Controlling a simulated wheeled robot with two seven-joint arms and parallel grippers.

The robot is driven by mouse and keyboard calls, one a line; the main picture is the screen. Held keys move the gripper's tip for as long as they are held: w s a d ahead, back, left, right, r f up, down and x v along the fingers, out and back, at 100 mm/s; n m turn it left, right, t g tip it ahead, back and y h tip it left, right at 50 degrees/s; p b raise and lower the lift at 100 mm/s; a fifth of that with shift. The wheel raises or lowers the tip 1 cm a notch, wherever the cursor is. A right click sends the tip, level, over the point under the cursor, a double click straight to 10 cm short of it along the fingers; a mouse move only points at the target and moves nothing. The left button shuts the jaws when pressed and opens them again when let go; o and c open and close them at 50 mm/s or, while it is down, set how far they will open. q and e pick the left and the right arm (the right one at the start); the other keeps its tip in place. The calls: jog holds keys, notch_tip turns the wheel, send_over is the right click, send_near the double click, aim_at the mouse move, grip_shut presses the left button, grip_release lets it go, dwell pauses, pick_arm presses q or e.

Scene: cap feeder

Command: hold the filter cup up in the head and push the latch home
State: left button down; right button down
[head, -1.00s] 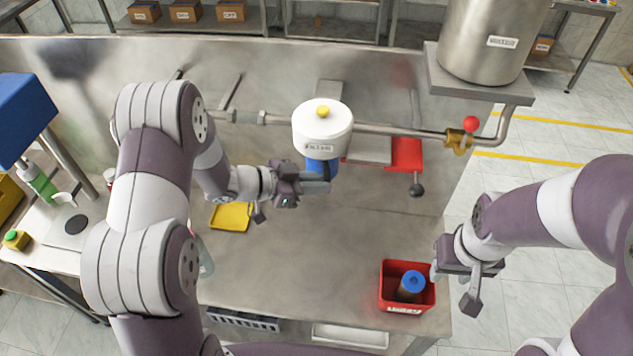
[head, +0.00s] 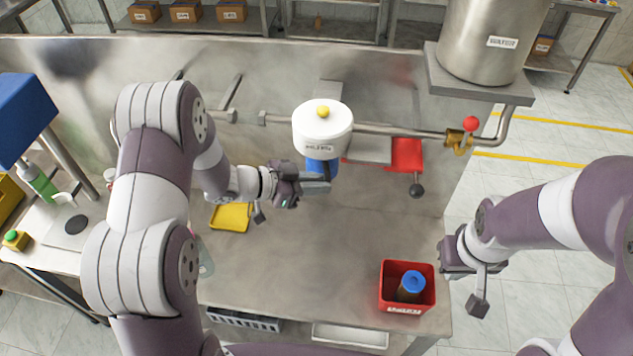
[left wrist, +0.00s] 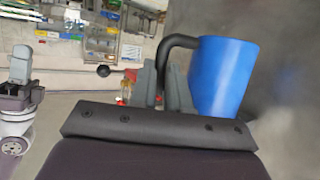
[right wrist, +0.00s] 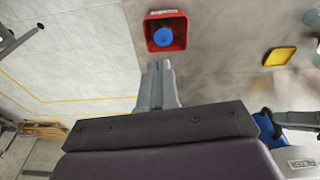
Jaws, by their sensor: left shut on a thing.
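The blue filter cup (head: 322,170) is directly under the white filter head (head: 322,130), with its upper rim hidden by the head. My left gripper (head: 325,186) is shut on the cup's handle, at the cup's left side. The left wrist view shows the blue cup (left wrist: 225,75) and its black bent handle (left wrist: 180,42) between the fingers. I cannot tell whether the cup is seated. I cannot make out the latch for certain. My right gripper (head: 478,302) is right of the table edge, empty, with its fingers (right wrist: 160,80) together in the right wrist view.
A red bin (head: 382,295) holding a blue-topped cartridge (head: 411,284) stands at the table's front right corner. A yellow tray (head: 231,217) lies left of the cup. A pipe (head: 395,132) with a red-knobbed valve (head: 468,130) runs behind. The table's middle front is clear.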

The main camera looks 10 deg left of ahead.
jog(key=w+d+f+n+t, duration=0.1)
jog(key=w+d+n+t, duration=0.45)
jog(key=n, duration=0.35)
jog(key=a+r+n+t+y, duration=0.5)
jog(key=n+t, duration=0.2)
jog(key=n, duration=0.4)
jog(key=x, duration=1)
jog(key=shift+f, duration=0.25)
jog(key=shift+s+g, duration=0.1)
jog(key=shift+g, duration=0.15)
pick_arm(q)
jog(key=shift+r, duration=0.3)
pick_arm(e)
jog(key=shift+a, duration=0.1)
